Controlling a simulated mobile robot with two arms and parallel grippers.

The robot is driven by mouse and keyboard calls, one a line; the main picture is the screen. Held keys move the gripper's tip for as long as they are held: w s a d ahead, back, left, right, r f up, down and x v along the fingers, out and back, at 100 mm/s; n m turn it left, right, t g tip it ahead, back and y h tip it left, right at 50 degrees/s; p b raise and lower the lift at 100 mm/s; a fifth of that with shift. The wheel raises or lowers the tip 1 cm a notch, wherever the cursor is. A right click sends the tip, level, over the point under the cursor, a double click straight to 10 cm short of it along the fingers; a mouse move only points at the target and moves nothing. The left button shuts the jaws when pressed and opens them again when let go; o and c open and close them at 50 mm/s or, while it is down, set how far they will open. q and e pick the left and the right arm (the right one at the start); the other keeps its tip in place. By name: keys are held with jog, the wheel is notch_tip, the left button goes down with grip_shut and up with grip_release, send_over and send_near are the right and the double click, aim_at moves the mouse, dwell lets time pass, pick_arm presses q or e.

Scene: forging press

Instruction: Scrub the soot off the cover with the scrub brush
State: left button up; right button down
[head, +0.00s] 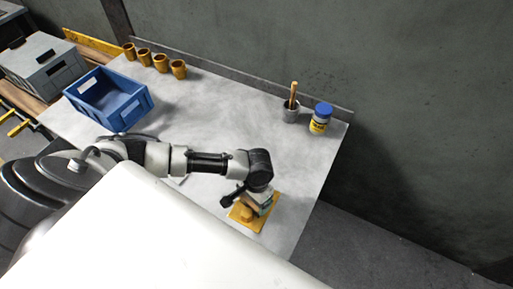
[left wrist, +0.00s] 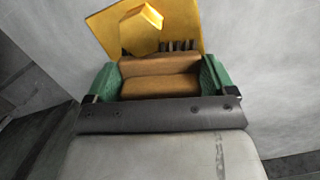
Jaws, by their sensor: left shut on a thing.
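The yellow cover (head: 240,222) lies on the grey table near its front right edge. In the left wrist view the cover (left wrist: 101,29) is a flat plate with a raised many-sided knob. My left gripper (head: 261,203) is over the right side of the cover. Its green fingers are shut on the brown scrub brush (left wrist: 160,85). Dark bristles show beyond the brush body, against the plate beside the knob. Whether they touch it is hard to tell. No clear soot shows on the visible part of the cover. My right gripper is out of view.
A blue crate (head: 127,109) stands at the left of the table (head: 215,110). Several orange cups (head: 161,63) line the back edge. A grey pot (head: 290,111) with a stick and a blue-lidded jar (head: 320,119) stand back right. The middle of the table is clear.

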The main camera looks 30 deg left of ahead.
pick_arm(q)
jog(key=shift+s+f+p, duration=0.15)
jog(key=shift+p, duration=0.2)
jog(key=shift+w+a+b, duration=0.2)
jog(key=shift+w+b, duration=0.25)
jog(key=shift+w, duration=3.4)
jog(key=shift+s+d+p, duration=0.1)
jog(key=shift+s+p, duration=0.05)
jog(key=shift+p, duration=0.15)
jog(key=shift+s+d+r+p, duration=0.1)
jog(key=shift+s+r+p, duration=0.15)
jog(key=shift+s+p, duration=0.8)
jog(key=shift+s+f+p, duration=0.15)
jog(key=shift+s+p, duration=0.65)
jog(key=shift+s, duration=0.05)
jog(key=shift+s+d+p, duration=0.15)
jog(key=shift+s+p, duration=0.85)
jog(key=shift+s+f+p, duration=0.1)
jog(key=shift+s+p, duration=0.4)
jog(key=shift+s, duration=0.45)
jog(key=shift+p, duration=0.35)
jog(key=shift+w, duration=0.3)
jog(key=shift+w+b, duration=0.65)
jog(key=shift+w, duration=1.2)
jog(key=shift+w+a+b, duration=0.2)
jog(key=shift+w+b, duration=0.55)
jog(key=shift+w, duration=1.1)
